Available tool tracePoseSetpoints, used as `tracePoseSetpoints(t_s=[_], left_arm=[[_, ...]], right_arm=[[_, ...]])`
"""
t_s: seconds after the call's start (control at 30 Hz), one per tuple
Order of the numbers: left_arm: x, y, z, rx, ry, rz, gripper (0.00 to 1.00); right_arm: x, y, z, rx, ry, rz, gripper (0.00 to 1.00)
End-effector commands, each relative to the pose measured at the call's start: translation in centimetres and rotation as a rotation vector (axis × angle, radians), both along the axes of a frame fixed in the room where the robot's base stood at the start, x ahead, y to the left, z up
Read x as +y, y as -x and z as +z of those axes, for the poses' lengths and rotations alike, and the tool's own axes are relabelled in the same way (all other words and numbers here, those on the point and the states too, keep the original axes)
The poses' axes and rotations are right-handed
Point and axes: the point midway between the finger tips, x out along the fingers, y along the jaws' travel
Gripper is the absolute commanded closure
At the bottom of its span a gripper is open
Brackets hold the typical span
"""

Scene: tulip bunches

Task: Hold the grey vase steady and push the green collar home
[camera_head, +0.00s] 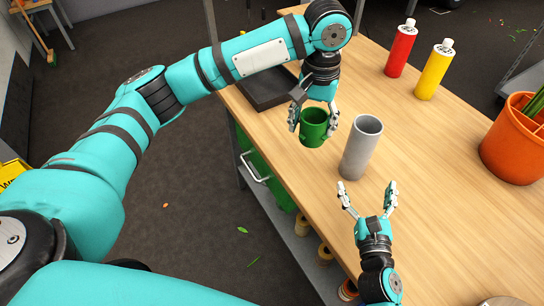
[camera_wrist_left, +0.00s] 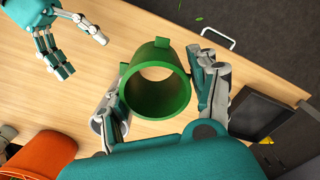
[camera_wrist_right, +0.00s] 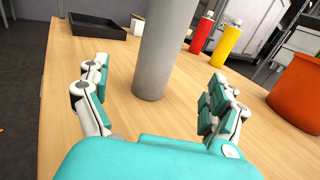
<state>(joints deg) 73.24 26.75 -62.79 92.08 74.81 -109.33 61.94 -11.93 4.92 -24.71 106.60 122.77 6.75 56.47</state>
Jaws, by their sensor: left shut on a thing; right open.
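The grey vase (camera_head: 361,150) stands upright on the wooden table, with an open top. The green collar (camera_head: 313,135) is a short ring with small side tabs. My left gripper (camera_head: 313,120) is shut on the collar and holds it to the left of the vase, apart from it, near the table's edge. The collar also shows between the fingers in the left wrist view (camera_wrist_left: 150,112). My right gripper (camera_head: 368,190) is open and empty, on the near side of the vase. In the right wrist view the vase (camera_wrist_right: 160,50) stands ahead between the spread fingers, untouched.
A red bottle (camera_head: 401,48) and a yellow bottle (camera_head: 434,68) stand at the back. An orange pot (camera_head: 513,140) with green stems is at the right. A dark tray (camera_head: 268,92) lies at the back left, behind the left gripper. The table between vase and pot is clear.

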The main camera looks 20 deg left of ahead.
Motion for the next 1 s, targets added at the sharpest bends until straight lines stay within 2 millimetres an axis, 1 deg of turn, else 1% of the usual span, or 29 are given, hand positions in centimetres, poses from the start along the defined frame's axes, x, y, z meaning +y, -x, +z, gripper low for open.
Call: tracePoseSetpoints(t_s=[0.03, 0.1, 0.2, 0.33, 0.4, 0.5, 0.63, 0.77, 0.87, 1.0], left_arm=[[-1.4, -1.7, 1.5, -0.005, 0.002, 0.004, 0.63], [-3.1, -3.7, 3.2, -0.005, 0.001, 0.008, 0.63], [-5.3, -6.0, 5.8, -0.006, 0.000, 0.016, 0.63], [-7.9, -7.9, 9.1, -0.005, 0.000, 0.027, 0.63], [-9.0, -8.6, 10.6, -0.005, -0.001, 0.033, 0.63], [-10.1, -9.1, 12.2, -0.003, -0.001, 0.043, 0.63], [-10.9, -9.3, 13.6, -0.001, 0.000, 0.050, 0.63], [-11.1, -9.4, 14.0, 0.001, 0.000, 0.055, 0.64], [-11.1, -9.4, 14.0, 0.001, 0.000, 0.055, 0.64], [-11.1, -9.5, 14.0, 0.001, 0.000, 0.055, 0.64]], right_arm=[[0.0, 0.0, 0.0, 0.000, 0.000, 0.000, 0.06], [0.0, 0.0, 0.0, 0.000, 0.000, 0.000, 0.06], [0.0, 0.0, 0.0, 0.000, 0.000, 0.000, 0.06], [0.0, 0.0, 0.0, 0.000, 0.000, 0.000, 0.06], [0.0, 0.0, 0.0, 0.000, 0.000, 0.000, 0.06], [0.0, 0.0, 0.0, 0.000, 0.000, 0.000, 0.06], [0.0, 0.0, 0.0, 0.000, 0.000, 0.000, 0.06], [0.1, -0.3, 0.0, -0.001, 0.000, 0.000, 0.06], [0.4, -1.2, 0.1, -0.002, -0.002, 0.000, 0.06], [1.2, -3.4, 0.2, -0.003, 0.000, -0.001, 0.06]])
